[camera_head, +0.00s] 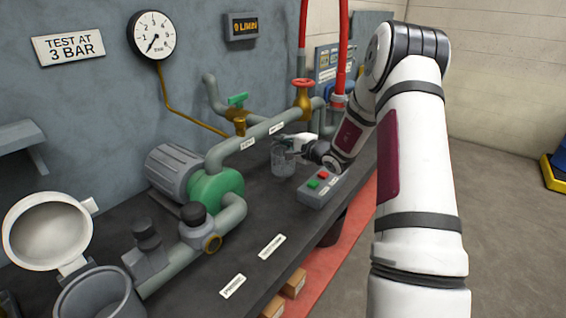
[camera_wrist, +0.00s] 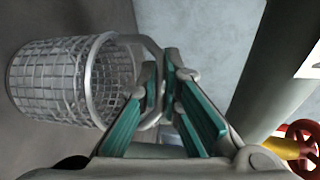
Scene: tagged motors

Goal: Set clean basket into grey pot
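The basket (camera_head: 281,163) is a small see-through wire-mesh cup near the back of the dark bench, left of the push-button box. In the wrist view the basket (camera_wrist: 55,85) lies at the left, its round rim and loop handle facing my fingers; its mesh looks grey and bare. My gripper (camera_head: 296,147) is at the basket's upper right. In the wrist view my gripper (camera_wrist: 162,65) has its teal-padded fingers drawn close together on the loop handle. I cannot tell whether the basket touches the bench. The grey pot (camera_head: 97,297) stands open at the lower left, its lid (camera_head: 48,232) tipped back.
A green pump (camera_head: 216,190) with a grey motor, pipework and a black-capped strainer (camera_head: 195,222) stand between basket and pot. A button box (camera_head: 322,187) sits right of the basket. A red-wheel valve (camera_head: 303,87) rises behind. The bench front with two labels is clear.

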